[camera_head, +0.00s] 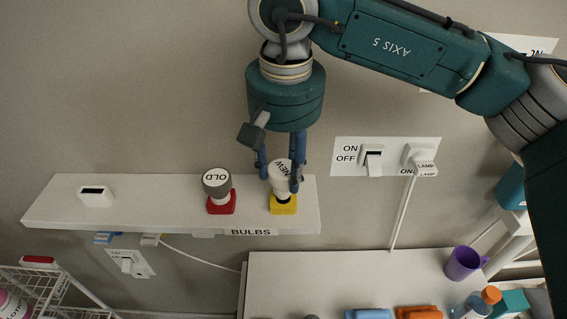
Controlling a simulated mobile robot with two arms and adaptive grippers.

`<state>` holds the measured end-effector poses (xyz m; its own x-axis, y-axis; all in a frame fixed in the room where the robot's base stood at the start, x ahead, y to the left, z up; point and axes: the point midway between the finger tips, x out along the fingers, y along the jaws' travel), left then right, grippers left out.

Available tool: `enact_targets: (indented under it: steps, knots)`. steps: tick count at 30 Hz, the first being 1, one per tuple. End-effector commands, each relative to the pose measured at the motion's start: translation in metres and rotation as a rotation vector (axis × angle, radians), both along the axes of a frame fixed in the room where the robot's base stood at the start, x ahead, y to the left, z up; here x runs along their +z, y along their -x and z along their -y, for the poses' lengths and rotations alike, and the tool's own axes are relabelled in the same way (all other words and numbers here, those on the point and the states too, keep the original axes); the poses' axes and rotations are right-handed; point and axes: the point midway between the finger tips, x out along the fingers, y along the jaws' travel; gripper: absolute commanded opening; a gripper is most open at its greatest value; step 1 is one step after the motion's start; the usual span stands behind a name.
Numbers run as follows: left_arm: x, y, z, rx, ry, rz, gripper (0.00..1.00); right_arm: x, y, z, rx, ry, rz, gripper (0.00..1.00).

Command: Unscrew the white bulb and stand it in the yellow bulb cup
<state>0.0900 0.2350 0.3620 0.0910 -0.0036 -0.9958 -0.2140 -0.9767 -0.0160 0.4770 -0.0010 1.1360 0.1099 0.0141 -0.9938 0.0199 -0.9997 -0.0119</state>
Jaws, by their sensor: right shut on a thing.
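The white bulb (281,170), marked NEW, stands upright at the yellow bulb cup (284,208) on the wall shelf. Its lower end meets the cup's top; I cannot tell how deep it sits. My right gripper (279,176) comes down from above with its blue fingers on either side of the bulb, shut on it. The right finger hides part of the bulb's side. A grey-topped bulb (216,181), marked OLD, stands in a red cup (221,207) to the left. My left gripper is not in view.
The white shelf (150,212) is labelled BULBS and holds a small white box (95,197) at its left. A switch (373,160) and a plugged-in lamp cord (403,210) are to the right. A purple cup (463,262) stands on the lower surface (330,280).

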Motion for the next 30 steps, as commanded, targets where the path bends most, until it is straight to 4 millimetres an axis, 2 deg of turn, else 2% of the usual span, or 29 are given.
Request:
enact_targets:
  steps: [26,27,29,30]
  knots:
    - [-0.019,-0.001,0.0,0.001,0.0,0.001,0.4,-0.023,0.0,0.0,0.0,0.0,0.0,0.35]
    - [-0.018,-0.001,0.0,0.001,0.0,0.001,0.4,-0.022,0.0,0.0,0.0,-0.001,0.0,0.49]
    - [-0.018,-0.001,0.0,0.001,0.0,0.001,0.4,-0.021,0.0,0.0,0.0,0.0,0.0,0.61]
    - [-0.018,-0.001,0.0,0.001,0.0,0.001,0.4,-0.021,0.0,0.0,0.0,0.0,0.0,0.63]
